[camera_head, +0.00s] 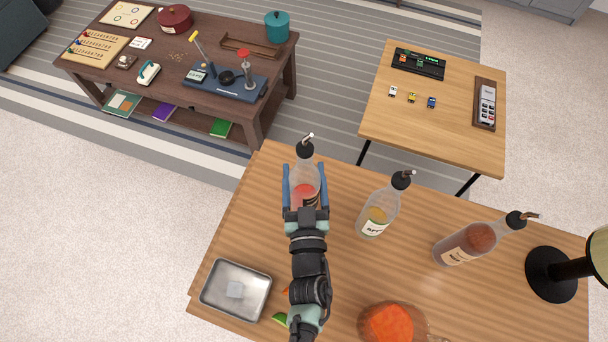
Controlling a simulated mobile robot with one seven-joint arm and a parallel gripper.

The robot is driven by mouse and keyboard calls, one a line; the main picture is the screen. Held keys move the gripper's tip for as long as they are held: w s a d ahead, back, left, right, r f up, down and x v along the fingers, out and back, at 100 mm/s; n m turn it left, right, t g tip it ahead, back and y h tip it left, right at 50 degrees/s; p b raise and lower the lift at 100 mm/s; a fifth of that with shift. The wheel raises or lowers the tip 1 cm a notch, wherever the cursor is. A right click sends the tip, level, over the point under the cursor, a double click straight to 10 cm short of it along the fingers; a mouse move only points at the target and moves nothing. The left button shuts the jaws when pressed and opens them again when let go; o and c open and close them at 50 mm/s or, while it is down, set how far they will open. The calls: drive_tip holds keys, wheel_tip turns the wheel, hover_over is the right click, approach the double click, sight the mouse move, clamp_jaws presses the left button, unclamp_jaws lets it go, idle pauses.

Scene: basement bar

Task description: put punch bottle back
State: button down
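A clear bottle with red liquid (305,190) and a black pourer top is at the far left of the bar counter, near its back edge. I take it for the punch bottle; its label is mostly hidden. It looks upright. My gripper (305,182) reaches it from the front, one blue finger close along each side. I cannot tell whether the fingers press on the glass, or whether the base rests on the wood. A bottle with reddish-brown liquid (479,239) stands further right.
A metal tray (207,294) lies at the front left of the counter (245,235). A green wedge (280,319) is beside my arm. A container with orange-red contents (388,322) is at the front. A black lamp base (550,274) stands right.

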idle(0.3)
drive_tip(key=shift+f, duration=0.2)
unclamp_jaws()
drive_tip(key=shift+r, duration=0.1)
drive_tip(key=b, duration=0.1)
approach(305, 202)
drive_tip(key=w, duration=0.4)
drive_tip(key=shift+w+a, duration=0.15)
drive_tip(key=shift+w, duration=0.25)
drive_tip(key=shift+s, duration=0.65)
